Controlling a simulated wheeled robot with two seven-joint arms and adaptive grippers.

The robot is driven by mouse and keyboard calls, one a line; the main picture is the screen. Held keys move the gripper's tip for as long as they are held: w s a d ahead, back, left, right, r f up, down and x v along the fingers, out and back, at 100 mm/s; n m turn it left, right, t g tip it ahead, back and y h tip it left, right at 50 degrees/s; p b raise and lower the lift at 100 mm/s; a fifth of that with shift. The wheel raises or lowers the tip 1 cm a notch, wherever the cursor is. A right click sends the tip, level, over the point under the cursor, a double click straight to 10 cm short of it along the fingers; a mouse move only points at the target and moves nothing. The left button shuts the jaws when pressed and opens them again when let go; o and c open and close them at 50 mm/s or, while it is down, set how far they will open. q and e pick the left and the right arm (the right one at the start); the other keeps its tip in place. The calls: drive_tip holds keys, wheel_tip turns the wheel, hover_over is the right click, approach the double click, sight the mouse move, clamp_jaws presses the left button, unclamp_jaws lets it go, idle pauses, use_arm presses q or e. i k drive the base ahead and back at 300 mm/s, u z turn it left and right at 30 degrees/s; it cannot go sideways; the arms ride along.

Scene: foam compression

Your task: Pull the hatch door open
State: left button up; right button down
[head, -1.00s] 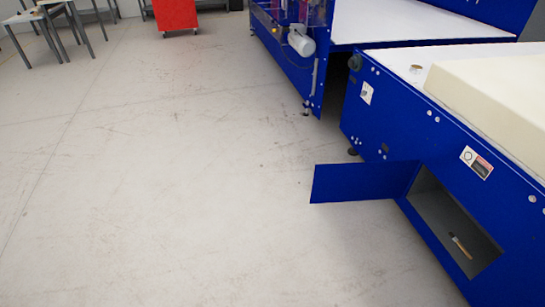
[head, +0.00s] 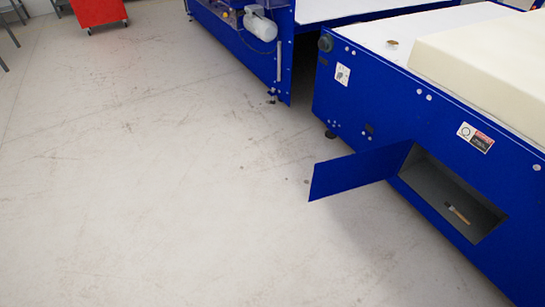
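The blue hatch door (head: 357,171) stands swung out from the side of the blue machine (head: 400,112), hinged at the left edge of the opening. The hatch compartment (head: 430,185) behind it is open and grey inside. A small brush-like tool with a light wooden handle (head: 459,215) lies on the compartment floor. Neither of my grippers shows in the head view.
A cream foam block (head: 480,70) lies on the machine's white top, with a small round item (head: 392,44) near it. Another blue machine (head: 250,40) stands behind. A red cabinet (head: 98,12) is at the far left. The concrete floor (head: 150,190) is clear.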

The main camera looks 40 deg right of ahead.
sight(334, 176)
drive_tip(key=i, duration=0.9)
drive_tip(key=z, duration=0.85)
drive_tip(key=i, duration=0.8)
drive_tip(key=z, duration=0.8)
